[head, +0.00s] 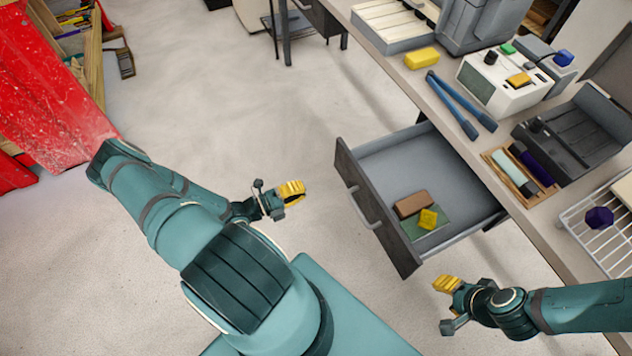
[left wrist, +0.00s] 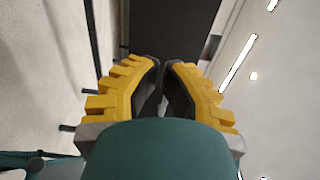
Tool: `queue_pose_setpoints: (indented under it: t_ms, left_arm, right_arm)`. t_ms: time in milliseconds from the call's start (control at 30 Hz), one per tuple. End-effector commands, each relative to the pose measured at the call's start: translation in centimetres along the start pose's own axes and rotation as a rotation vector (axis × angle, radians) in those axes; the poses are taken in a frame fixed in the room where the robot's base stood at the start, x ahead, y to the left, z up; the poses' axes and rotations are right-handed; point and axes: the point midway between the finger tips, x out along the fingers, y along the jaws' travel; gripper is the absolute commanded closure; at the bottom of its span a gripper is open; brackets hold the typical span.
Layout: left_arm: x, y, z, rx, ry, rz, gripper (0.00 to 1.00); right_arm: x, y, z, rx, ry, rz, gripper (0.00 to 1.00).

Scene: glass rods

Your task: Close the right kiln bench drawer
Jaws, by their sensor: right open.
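The kiln bench drawer (head: 352,180) is pulled well out from under the bench top in the head view. It has a dark front, a grey handle (head: 365,208) and a grey tray inside. My left gripper (head: 291,192) is left of the drawer front, apart from the handle. In the left wrist view its yellow fingertips (left wrist: 162,64) nearly meet, with nothing seen between them. My right gripper (head: 447,284) is open, with no object visible in it, just right of the drawer's near front corner.
In the drawer lie a brown block (head: 413,204), a green piece (head: 416,230) and a yellow piece (head: 428,219). The bench (head: 412,85) carries blue-handled tongs (head: 460,108), a white device (head: 500,82) and a wire rack (head: 580,212).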

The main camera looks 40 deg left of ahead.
Motion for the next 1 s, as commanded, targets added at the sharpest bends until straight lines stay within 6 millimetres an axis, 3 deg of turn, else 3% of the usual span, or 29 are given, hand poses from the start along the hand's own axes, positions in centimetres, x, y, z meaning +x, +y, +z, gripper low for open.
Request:
queue_pose_setpoints:
  t_ms: [600, 800, 1000]
  left_arm:
    - [11.1, 0.1, -0.2, 0.002, 0.005, 0.000, 1.00]
    - [12.7, 0.1, -0.2, 0.004, 0.004, 0.001, 1.00]
    - [12.9, 0.0, -0.1, 0.004, 0.004, 0.002, 1.00]
  right_arm:
    - [0.6, 0.2, 0.3, -0.002, -0.006, -0.001, 0.53]
    - [0.7, 0.2, 0.3, -0.002, -0.007, -0.001, 0.53]
    - [0.7, 0.2, 0.3, -0.002, -0.007, -0.001, 0.53]
